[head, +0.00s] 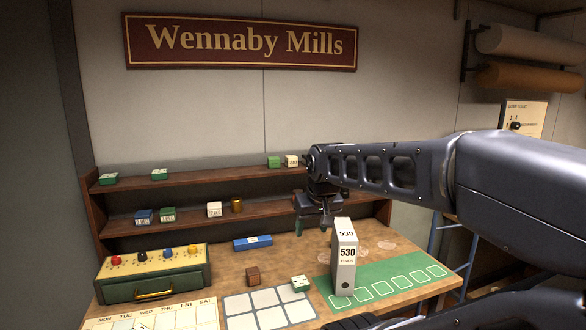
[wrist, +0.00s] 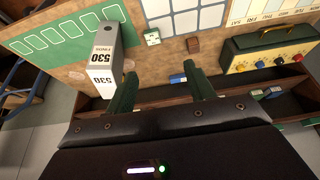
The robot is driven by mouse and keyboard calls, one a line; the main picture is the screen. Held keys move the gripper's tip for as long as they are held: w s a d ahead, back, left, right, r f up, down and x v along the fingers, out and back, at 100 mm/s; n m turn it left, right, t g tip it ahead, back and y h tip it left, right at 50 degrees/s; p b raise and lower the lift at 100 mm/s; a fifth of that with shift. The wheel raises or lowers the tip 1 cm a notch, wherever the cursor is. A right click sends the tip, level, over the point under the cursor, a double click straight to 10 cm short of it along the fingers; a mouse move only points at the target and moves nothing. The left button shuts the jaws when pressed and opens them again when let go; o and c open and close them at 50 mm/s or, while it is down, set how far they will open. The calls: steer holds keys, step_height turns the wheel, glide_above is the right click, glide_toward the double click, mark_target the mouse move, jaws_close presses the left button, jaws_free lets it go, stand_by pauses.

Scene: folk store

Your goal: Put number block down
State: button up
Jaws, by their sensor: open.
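A tall grey-and-white block marked 530 (head: 344,262) stands upright at the left part of the green mat (head: 395,268). It also shows in the wrist view (wrist: 108,62), beside the left finger. My gripper (head: 313,222) is open and empty, behind and a little left of the 530 block in the head view. Its two green fingers are spread apart in the wrist view (wrist: 165,88), with nothing between them. I cannot tell whether a finger touches the block.
A white-and-green small block (head: 300,283) sits by the pale grid card (head: 268,308), near a brown cube (head: 253,277). A blue block (head: 252,242) lies behind. The knobbed green box (head: 153,275) is at left. Two wooden shelves (head: 215,178) hold small blocks close behind my gripper.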

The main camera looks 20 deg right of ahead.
steer(key=w+r+t, duration=0.1)
steer(key=w+r, duration=0.5)
steer(key=w, duration=0.4)
steer(key=t, duration=0.3)
glide_toward(291, 156)
steer(key=f, duration=0.1)
steer(key=shift+n, duration=0.3)
steer(key=x, duration=1.1)
steer(key=shift+w+r, duration=0.1)
steer(key=shift+w, duration=0.2)
steer(key=c, duration=0.8)
steer(key=shift+r, duration=0.1)
